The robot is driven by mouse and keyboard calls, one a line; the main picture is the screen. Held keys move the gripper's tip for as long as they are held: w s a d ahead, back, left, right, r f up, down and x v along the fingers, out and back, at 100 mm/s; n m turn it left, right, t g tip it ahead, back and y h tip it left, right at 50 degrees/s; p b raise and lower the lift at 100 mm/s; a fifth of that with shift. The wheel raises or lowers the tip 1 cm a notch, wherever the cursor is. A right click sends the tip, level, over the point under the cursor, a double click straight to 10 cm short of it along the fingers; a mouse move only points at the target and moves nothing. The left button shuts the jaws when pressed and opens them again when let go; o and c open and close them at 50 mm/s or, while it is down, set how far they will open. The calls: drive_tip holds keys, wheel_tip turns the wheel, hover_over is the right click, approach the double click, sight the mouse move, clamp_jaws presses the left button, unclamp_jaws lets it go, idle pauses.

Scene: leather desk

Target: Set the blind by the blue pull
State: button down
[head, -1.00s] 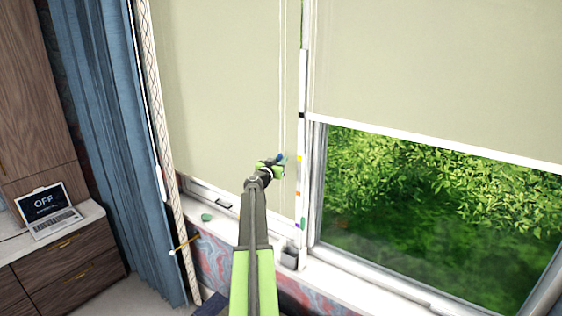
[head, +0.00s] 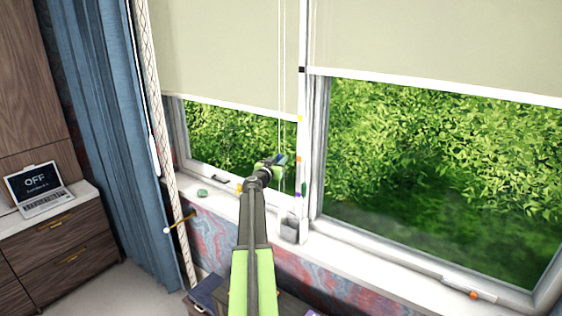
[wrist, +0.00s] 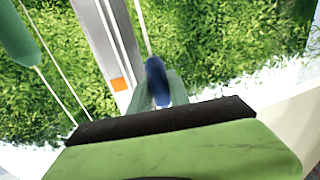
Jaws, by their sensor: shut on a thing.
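The blue pull (wrist: 156,78) hangs on a thin white cord, and my gripper (wrist: 159,92) is shut on it in the wrist view. In the head view the blue pull (head: 282,159) shows at my gripper (head: 277,168), in front of the window post. The left blind (head: 225,50) is partly lowered, its bottom bar level with the yellow mark (head: 300,118) on the post. The right blind (head: 440,45) ends higher, near the black mark (head: 301,69). A green pull (wrist: 18,35) hangs on another cord at upper left in the wrist view.
The post also carries an orange mark (head: 299,159) and lower coloured marks. A grey box (head: 290,230) stands on the white sill (head: 350,258), with small items to its left. A blue curtain (head: 108,140) and a laptop (head: 38,188) are at left.

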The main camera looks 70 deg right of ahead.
drive_tip(key=shift+s+f, duration=0.1)
drive_tip(key=shift+f, duration=0.2)
drive_tip(key=c, duration=1.7)
unclamp_jaws()
drive_tip(key=o, duration=0.5)
drive_tip(key=shift+a+r, duration=0.2)
drive_tip(key=shift+a, duration=0.1)
drive_tip(key=shift+c, duration=0.2)
drive_tip(key=shift+d+f, duration=0.1)
drive_tip(key=shift+d, duration=0.05)
drive_tip(key=w+a, duration=0.1)
drive_tip(key=a, duration=1.6)
drive_tip(key=shift+a, duration=0.15)
drive_tip(key=shift+w, duration=0.1)
